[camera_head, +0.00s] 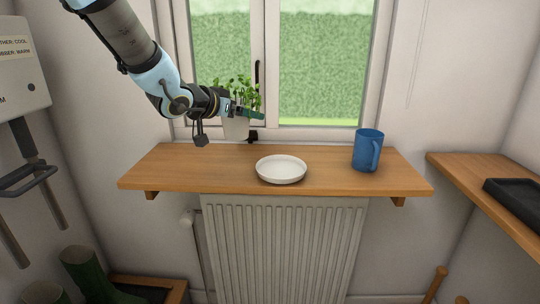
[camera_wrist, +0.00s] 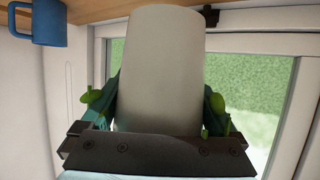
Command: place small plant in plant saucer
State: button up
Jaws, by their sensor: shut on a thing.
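The small plant (camera_head: 236,127) has green leaves and a pale pot. My gripper (camera_head: 243,111) is shut on it and holds it above the back left of the wooden shelf, in front of the window. In the wrist view the grey pot (camera_wrist: 160,70) fills the middle, between the fingers, with some leaves showing at its sides. The plant saucer (camera_head: 281,170) is a round white dish on the middle of the shelf, empty, to the right of and nearer than the plant. The saucer is not seen in the wrist view.
A blue mug (camera_head: 367,150) stands on the shelf (camera_head: 210,170) at the right; it also shows in the wrist view (camera_wrist: 48,22). The window (camera_head: 320,60) is close behind the plant. A radiator (camera_head: 285,245) is below. The shelf's left part is clear.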

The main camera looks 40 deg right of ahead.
jog(key=s+d+m+g+p, duration=0.2)
jog(key=s+d+m+g, duration=0.1)
jog(key=s+d, duration=0.55)
jog(key=p, duration=0.1)
send_over(288, 167)
jog(key=shift+h, duration=0.4)
jog(key=shift+s+f, duration=0.1)
jog(key=shift+f, duration=4.7)
jog(key=shift+f, duration=0.2)
jog(key=o, duration=1.6)
jog(key=shift+a, duration=0.1)
jog(key=shift+c, duration=0.2)
